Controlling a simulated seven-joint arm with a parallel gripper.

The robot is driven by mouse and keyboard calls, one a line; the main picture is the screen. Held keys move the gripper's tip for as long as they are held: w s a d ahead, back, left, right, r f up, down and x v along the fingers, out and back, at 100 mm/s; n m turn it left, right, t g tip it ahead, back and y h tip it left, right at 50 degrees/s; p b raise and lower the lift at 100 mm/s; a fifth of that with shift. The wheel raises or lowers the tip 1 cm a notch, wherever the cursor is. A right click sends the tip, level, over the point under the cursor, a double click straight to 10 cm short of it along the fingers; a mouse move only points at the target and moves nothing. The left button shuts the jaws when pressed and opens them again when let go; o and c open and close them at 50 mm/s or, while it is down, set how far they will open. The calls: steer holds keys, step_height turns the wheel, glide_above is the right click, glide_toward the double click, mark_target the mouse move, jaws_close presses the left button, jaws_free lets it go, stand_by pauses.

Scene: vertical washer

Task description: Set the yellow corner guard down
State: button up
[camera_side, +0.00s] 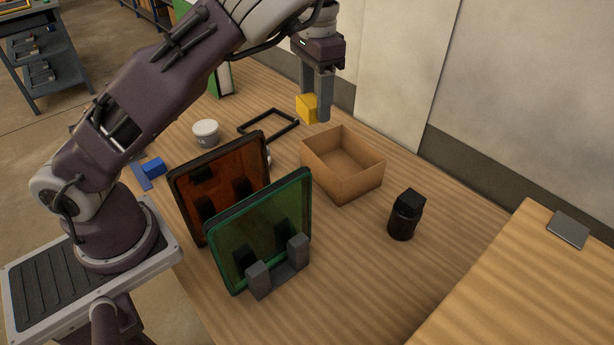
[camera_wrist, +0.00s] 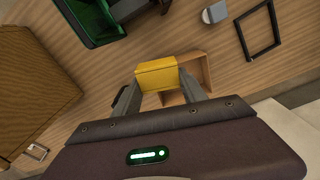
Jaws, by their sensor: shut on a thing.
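The yellow corner guard (camera_side: 306,108) is a small yellow block-like piece. My gripper (camera_side: 318,112) is shut on it and holds it above the table, behind the cardboard box in the side view. In the wrist view the yellow corner guard (camera_wrist: 157,74) sits between the two grey fingers of my gripper (camera_wrist: 167,84). There it overlaps the open cardboard box (camera_wrist: 203,70) in the picture. Part of the guard is hidden by a finger in the side view.
The open, empty-looking cardboard box (camera_side: 372,184) stands mid-table. A black frame (camera_side: 285,130), a white tub (camera_side: 206,132) and a blue piece (camera_side: 154,166) lie left of it. Amber (camera_side: 185,190) and green (camera_side: 225,255) panels stand in front. A dark bottle (camera_side: 403,222) stands right.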

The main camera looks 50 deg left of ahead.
steer(key=shift+w+a+r+m, duration=0.1)
steer(key=shift+a+r+m, duration=0.2)
steer(key=shift+a+r, duration=0.55)
steer(key=d+f+m, duration=0.2)
steer(key=d, duration=0.1)
steer(key=d+f+m, duration=0.2)
steer(key=d+f, duration=0.1)
steer(key=d+f+m, duration=0.3)
steer(key=shift+w+d+f, duration=0.1)
steer(key=shift+d+f, duration=0.05)
steer(key=shift+d, duration=0.2)
steer(key=m, duration=0.7)
glide_above(355, 257)
steer(key=f, duration=0.7)
steer(key=shift+w+a+f, duration=0.15)
steer(key=shift+a+f, duration=0.05)
steer(key=shift+f, duration=0.2)
steer(key=shift+m, duration=0.3)
steer(key=f, duration=1)
steer(key=shift+d+f, duration=0.25)
steer(key=o, duration=1.3)
steer(key=shift+f, duration=0.1)
